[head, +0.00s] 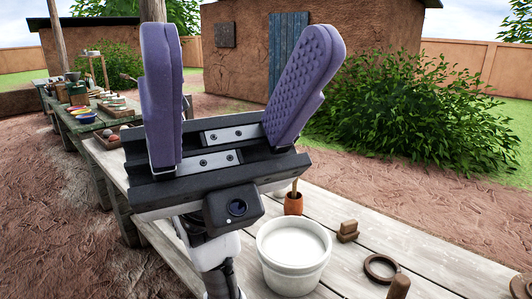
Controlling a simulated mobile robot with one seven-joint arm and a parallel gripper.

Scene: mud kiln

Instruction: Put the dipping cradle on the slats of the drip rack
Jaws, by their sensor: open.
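My gripper (243,45) fills the middle of the head view, with its two purple padded fingers pointing up and spread wide apart. Nothing is between them. I cannot make out the dipping cradle or the slats of the drip rack with certainty. A dark brown ring (381,257) lies flat on the near wooden table, beside a brown upright piece (399,286); I cannot tell whether either belongs to the cradle. My gripper and arm hide part of the tabletop behind them.
A white bucket of pale liquid (266,258) stands on the near table (440,269). A small terracotta pot (293,205) holding a stick and a stepped brown block (347,231) are close by. A farther bench (66,119) carries bowls and jars. A bush (410,105) grows behind.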

